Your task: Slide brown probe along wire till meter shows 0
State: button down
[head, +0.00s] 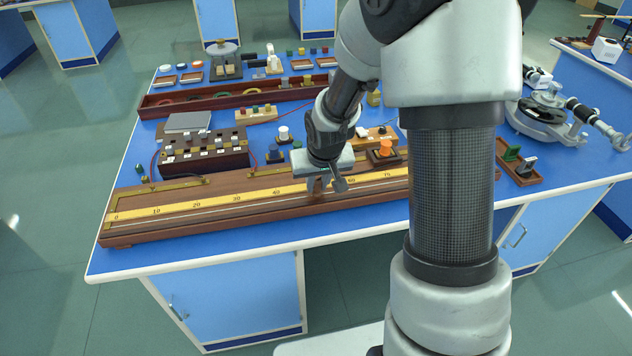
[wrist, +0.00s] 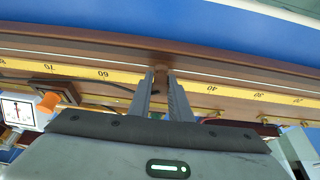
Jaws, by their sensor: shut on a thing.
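My gripper (head: 328,188) is over the long wooden wire bench (head: 140,232), about mid-length. In the wrist view its fingers (wrist: 164,92) are shut on the brown probe (wrist: 160,76), between the 40 and 60 marks, near 50. The probe's tip is close to the wire (wrist: 230,77), but I cannot tell whether they touch. The probe is hidden in the head view. The yellow scale (head: 180,206) runs along the bench. The meter (wrist: 18,111) has a white face with a red mark near its middle. Its exact reading is too small to tell.
A small tray with green and black pieces (head: 520,170) lies at the right. The blue table's front strip is clear.

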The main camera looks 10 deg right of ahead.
jog(key=b, duration=0.5)
send_near(274, 199)
jog(key=shift+w+x, duration=0.2)
jog(key=shift+x, duration=1.15)
jog(key=shift+w+x, duration=0.2)
jog(key=shift+x, duration=1.2)
jog(key=shift+r, duration=0.2)
jog(key=shift+s+f+b, duration=0.3)
jog(key=shift+f+b, duration=0.15)
dwell(2.4)
jog(key=c, duration=1.8)
grip_release()
jog(key=shift+c, duration=0.2)
jog(key=o, duration=0.3)
jog(key=shift+w, duration=0.1)
jog(key=shift+w+r, duration=0.1)
jog(key=shift+r, duration=0.05)
